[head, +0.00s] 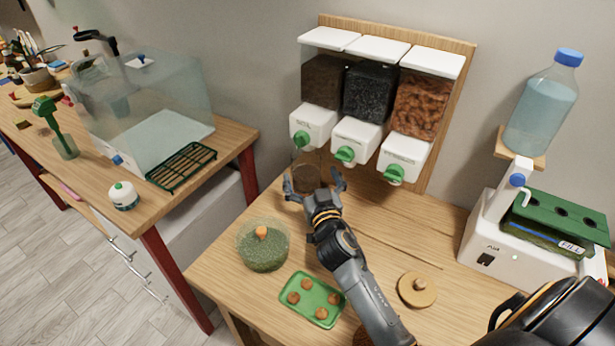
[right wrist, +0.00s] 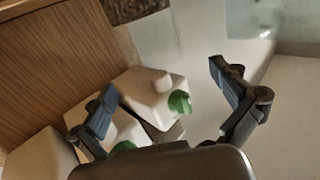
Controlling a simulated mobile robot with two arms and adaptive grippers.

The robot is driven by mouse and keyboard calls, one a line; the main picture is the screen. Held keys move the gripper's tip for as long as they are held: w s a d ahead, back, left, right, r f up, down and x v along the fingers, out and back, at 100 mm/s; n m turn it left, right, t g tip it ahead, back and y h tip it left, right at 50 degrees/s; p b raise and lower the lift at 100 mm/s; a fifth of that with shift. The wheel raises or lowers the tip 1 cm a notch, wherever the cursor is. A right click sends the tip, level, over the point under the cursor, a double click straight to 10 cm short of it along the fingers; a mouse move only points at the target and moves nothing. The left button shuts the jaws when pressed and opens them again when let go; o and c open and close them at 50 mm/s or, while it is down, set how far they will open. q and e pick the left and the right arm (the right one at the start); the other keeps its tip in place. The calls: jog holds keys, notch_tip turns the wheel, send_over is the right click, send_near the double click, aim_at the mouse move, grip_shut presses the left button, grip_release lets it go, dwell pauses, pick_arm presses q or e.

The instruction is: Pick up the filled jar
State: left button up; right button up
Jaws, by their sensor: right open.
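A small jar with dark brown contents (head: 306,177) stands on the wooden table below the left dispenser (head: 312,126). My right gripper (head: 314,186) is open at the jar, with one finger on each side in the head view. I cannot tell whether the fingers touch it. The right wrist view shows the open fingers (right wrist: 164,85) with white dispenser boxes (right wrist: 150,95) and green knobs beyond them. I cannot make out the jar there. My left gripper is in neither view.
On the table are a round green-filled container (head: 264,252) with an orange knob, a green tray (head: 313,313) with several brown pellets, and a round wooden lid (head: 418,290). A white machine (head: 500,258) stands at right. A thin stick (head: 400,248) lies right of my arm.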

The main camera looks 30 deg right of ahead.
aim_at(307, 155)
jog(key=shift+w+d, duration=0.3)
jog(key=shift+w, duration=0.25)
jog(key=shift+w+d, duration=0.3)
jog(key=shift+w, duration=0.2)
jog(key=x, duration=0.5)
jog(key=shift+f, duration=0.1)
jog(key=shift+s, duration=0.1)
jog(key=shift+c, duration=0.8)
jog(key=c, duration=1.5)
jog(key=shift+c, duration=1)
jog(key=shift+r, duration=0.35)
